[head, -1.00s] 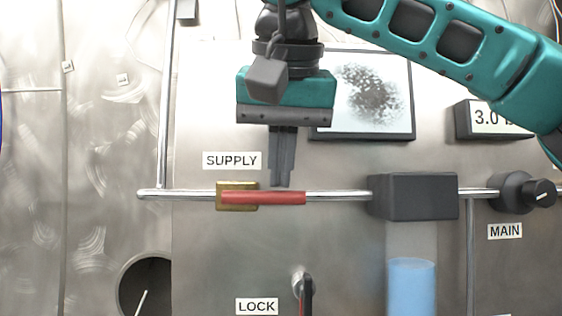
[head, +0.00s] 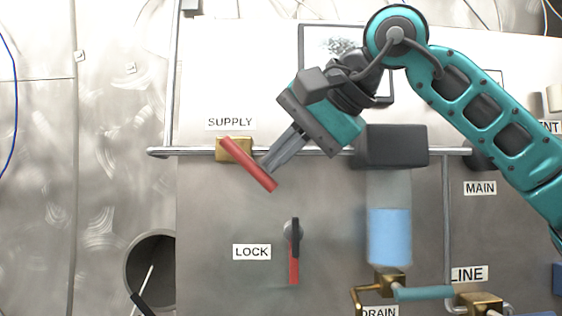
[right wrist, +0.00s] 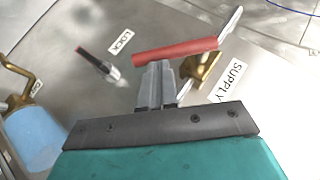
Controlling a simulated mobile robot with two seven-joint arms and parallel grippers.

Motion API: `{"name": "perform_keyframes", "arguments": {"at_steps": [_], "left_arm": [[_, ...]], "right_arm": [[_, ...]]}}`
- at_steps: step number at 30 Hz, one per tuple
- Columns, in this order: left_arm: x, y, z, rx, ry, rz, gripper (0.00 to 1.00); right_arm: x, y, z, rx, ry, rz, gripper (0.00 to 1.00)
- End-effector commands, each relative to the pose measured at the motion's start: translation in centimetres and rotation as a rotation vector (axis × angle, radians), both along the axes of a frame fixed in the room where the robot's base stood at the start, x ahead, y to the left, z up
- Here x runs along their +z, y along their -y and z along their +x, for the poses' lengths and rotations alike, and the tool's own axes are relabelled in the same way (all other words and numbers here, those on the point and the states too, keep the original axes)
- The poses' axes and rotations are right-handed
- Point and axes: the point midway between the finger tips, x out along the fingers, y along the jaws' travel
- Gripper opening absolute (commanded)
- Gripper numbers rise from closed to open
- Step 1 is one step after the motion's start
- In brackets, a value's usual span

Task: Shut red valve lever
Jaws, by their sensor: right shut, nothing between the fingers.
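The red valve lever (head: 248,164) sits on the brass SUPPLY valve body (head: 233,149) on the horizontal pipe. It slants down to the right from the valve, at an angle to the pipe. My right gripper (head: 267,168) is shut and empty, with its fingertips at the upper right side of the lever, near its lower half. In the right wrist view the lever (right wrist: 175,52) lies across just beyond the fingertips (right wrist: 158,66); they look close to it or touching. A second lever, black and red, at LOCK (head: 294,250) points straight down. My left gripper is not in view.
A dark box (head: 392,146) sits on the pipe, above a blue-filled sight tube (head: 390,235). Below are a brass drain valve (head: 389,280) and a teal lever (head: 424,293). A round opening (head: 150,265) is at lower left. The panel between SUPPLY and LOCK is bare.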

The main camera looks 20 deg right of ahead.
Motion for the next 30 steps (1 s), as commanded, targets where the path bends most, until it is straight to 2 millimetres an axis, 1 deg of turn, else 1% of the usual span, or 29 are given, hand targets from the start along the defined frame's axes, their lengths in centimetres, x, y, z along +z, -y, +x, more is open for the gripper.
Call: {"name": "perform_keyframes", "arguments": {"at_steps": [1,3,5,7,12,18,23,27,30], "left_arm": [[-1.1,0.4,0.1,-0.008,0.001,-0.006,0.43],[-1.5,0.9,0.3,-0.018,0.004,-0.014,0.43],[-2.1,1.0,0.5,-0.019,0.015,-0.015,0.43],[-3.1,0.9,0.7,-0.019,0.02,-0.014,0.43],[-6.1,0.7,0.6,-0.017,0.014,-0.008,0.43],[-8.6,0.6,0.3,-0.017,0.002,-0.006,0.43],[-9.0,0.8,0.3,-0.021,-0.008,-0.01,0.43],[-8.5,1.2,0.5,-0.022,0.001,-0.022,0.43],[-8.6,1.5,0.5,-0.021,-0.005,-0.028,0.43]], "right_arm": [[-1.4,0.1,0.2,-0.002,0.009,0.042,0.0],[-1.9,-0.1,0.2,-0.003,0.028,0.107,0.0],[-2.3,-0.2,0.2,-0.002,0.044,0.162,0.0],[-2.7,-0.4,0.3,-0.001,0.062,0.225,0.0],[-3.6,-1.0,0.4,-0.001,0.107,0.378,0.0],[-4.2,-1.7,0.6,0.0,0.151,0.534,0.0],[-4.5,-2.2,0.7,0.001,0.181,0.633,0.0],[-4.4,-2.5,0.8,-0.001,0.182,0.637,0.0],[-4.5,-2.7,0.8,-0.001,0.181,0.635,0.0]]}}
